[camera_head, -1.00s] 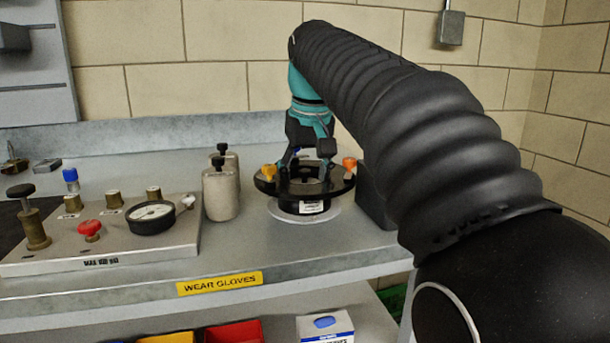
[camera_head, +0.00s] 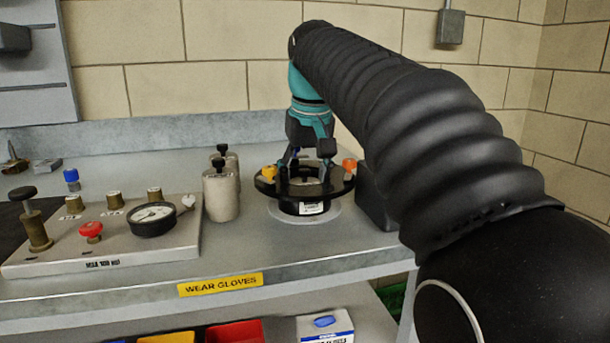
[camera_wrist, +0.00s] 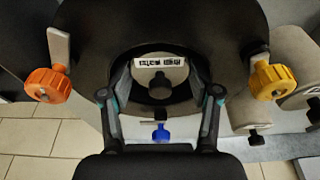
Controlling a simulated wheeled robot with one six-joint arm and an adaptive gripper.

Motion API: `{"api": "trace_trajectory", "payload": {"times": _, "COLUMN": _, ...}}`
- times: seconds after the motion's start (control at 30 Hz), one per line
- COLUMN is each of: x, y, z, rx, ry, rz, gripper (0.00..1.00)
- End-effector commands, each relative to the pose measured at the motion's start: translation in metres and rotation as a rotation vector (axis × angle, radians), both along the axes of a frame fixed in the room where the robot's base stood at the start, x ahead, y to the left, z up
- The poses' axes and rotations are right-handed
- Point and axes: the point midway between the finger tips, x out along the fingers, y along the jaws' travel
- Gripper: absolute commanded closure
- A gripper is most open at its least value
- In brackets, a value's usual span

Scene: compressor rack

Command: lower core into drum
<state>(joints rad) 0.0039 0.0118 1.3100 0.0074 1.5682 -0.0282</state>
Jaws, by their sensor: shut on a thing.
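The drum is a black round body with a wide flange (camera_head: 344,185), standing on a pale round base on the bench. Its flange (camera_wrist: 100,40) carries an orange knob (camera_wrist: 47,84), a yellow knob (camera_wrist: 274,80) and a blue knob (camera_wrist: 161,133). The core (camera_wrist: 148,72) is pale with a black knob on top and shows within the drum's opening in the wrist view. My gripper (camera_wrist: 162,92) is shut on the core, one finger on each side. In the head view my gripper (camera_head: 306,164) points down over the drum and hides most of the core. Its depth cannot be told.
Two grey canisters with black caps (camera_head: 221,192) stand left of the drum. A gauge panel (camera_head: 110,245) with several knobs is farther left. A dark block (camera_head: 374,200) stands close on the right. The bench's front edge carries a yellow label (camera_head: 220,285).

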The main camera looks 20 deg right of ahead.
Motion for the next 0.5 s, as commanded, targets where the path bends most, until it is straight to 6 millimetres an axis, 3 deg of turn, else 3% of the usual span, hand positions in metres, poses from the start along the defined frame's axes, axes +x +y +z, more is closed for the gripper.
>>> {"api": "trace_trajectory", "payload": {"times": 0.5, "x": -0.0002, "y": 0.0, "z": 0.0024, "rx": 0.0, "ry": -0.001, "rz": 0.0, "gripper": 0.63}}
